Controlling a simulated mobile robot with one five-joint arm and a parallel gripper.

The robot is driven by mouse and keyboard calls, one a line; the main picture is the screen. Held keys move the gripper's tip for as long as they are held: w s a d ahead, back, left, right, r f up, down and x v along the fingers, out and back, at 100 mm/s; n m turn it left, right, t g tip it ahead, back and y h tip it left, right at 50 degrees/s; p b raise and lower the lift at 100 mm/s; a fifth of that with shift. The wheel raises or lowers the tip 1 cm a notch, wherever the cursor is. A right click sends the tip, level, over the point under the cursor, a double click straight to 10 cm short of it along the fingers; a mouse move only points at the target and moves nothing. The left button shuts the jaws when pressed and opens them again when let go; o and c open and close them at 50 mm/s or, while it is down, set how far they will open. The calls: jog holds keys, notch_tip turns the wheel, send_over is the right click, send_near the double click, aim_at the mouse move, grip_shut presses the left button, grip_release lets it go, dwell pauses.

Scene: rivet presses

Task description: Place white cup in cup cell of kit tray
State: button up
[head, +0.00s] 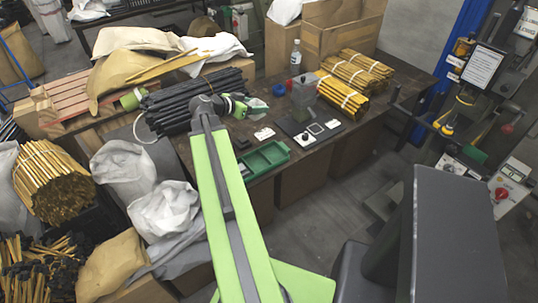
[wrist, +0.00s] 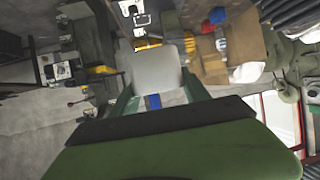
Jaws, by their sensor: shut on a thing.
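My gripper (head: 258,106) is shut on the white cup (wrist: 153,66), which fills the space between the green fingers in the wrist view. In the head view my gripper is over the table's left part, beside a bundle of black rods, and the cup is small and partly hidden by the jaws. The green kit tray (head: 264,168) lies on the table nearer the front edge, below my gripper in the picture and apart from it. Its cells look empty, but they are too small to read clearly. I cannot make out the tray in the wrist view.
A black rod bundle (head: 180,106) lies left of my gripper. A press with a grey block (head: 304,91), a dark panel (head: 312,130) and yellow rod bundles (head: 342,96) stand to the right. A white card (head: 264,133) and small black box (head: 242,143) lie near the tray.

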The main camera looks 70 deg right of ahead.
jog(key=b, duration=0.8)
send_over(282, 148)
jog(key=w+a, duration=0.1)
jog(key=w, duration=0.2)
notch_tip(282, 148, down, 8)
jog(key=s+d+f+m+g+y+b, duration=0.1)
jog(key=s+d+f+m+g+b, duration=0.1)
jog(key=s+d+f+b, duration=0.55)
jog(key=w+a+f+b, duration=0.1)
jog(key=w+a, duration=0.1)
jog(key=a, duration=0.1)
jog(key=w+a+f+b, duration=0.2)
jog(key=a, duration=0.1)
jog(key=w+a+f+b, duration=0.2)
jog(key=a, duration=0.1)
jog(key=shift+w+a, duration=0.15)
jog(key=shift+w, duration=0.05)
jog(key=shift+w+a, duration=0.25)
jog(key=shift+w, duration=0.05)
notch_tip(282, 148, down, 4)
jog(key=b, duration=0.4)
jog(key=shift+f, duration=0.2)
jog(key=shift+r, duration=0.2)
jog(key=shift+f, duration=0.15)
jog(key=o, duration=1.5)
